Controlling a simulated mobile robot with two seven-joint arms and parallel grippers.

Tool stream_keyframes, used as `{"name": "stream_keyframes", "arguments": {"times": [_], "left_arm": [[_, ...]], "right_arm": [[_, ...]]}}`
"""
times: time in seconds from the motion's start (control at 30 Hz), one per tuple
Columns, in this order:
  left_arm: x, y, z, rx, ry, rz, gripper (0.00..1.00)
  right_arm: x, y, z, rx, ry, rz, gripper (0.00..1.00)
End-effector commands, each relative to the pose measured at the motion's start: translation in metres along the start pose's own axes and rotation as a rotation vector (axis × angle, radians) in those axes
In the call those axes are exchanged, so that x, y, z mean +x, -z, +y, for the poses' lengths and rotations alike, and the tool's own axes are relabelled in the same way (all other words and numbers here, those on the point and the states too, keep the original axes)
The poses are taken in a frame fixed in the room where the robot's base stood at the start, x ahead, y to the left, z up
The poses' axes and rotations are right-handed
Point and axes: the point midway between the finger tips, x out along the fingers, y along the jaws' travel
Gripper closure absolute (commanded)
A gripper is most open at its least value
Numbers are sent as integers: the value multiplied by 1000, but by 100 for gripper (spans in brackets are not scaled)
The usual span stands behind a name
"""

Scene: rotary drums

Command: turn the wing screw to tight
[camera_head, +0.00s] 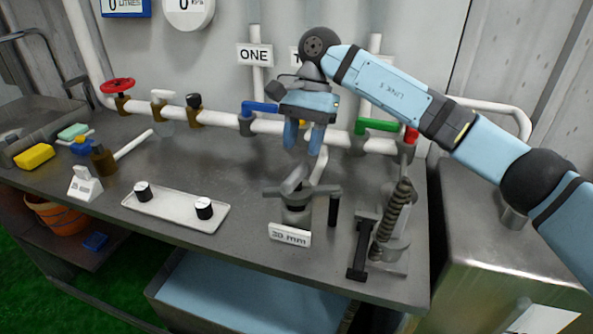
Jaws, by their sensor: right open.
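A grey wing screw (294,180) appears to sit slanted on top of a dark metal fixture (297,212), behind a white label reading "30 mm". I cannot tell from this view how tight it is. My right gripper (305,145) hangs above and slightly behind the fixture with its two blue fingers pointing down. Its fingers are apart, with nothing visible between them, and they appear clear of the wing screw. My left gripper is not in view.
A spring device (392,225) stands right of the fixture. A white pipe (225,118) with coloured valve handles runs along the back. The bench between tray and fixture is clear.

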Motion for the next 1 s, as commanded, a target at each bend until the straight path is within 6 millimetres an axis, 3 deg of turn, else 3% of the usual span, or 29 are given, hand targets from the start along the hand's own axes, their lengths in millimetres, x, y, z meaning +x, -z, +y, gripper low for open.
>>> {"name": "stream_keyframes", "arguments": {"times": [0.1, 0.3, 0.73, 0.77, 0.93, 1.0], "left_arm": [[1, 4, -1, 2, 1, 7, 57], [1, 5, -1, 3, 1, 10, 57], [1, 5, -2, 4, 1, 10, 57], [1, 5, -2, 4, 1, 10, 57], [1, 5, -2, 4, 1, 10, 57], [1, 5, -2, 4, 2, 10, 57]], "right_arm": [[26, 0, 0, 0, 0, -2, 57], [53, 0, 0, 1, 1, -1, 57], [65, 0, 0, 1, 2, -1, 57], [65, 0, 0, 1, 2, -1, 60], [65, 0, 0, 1, 2, -1, 99], [65, 0, 0, 1, 2, -1, 100]]}}
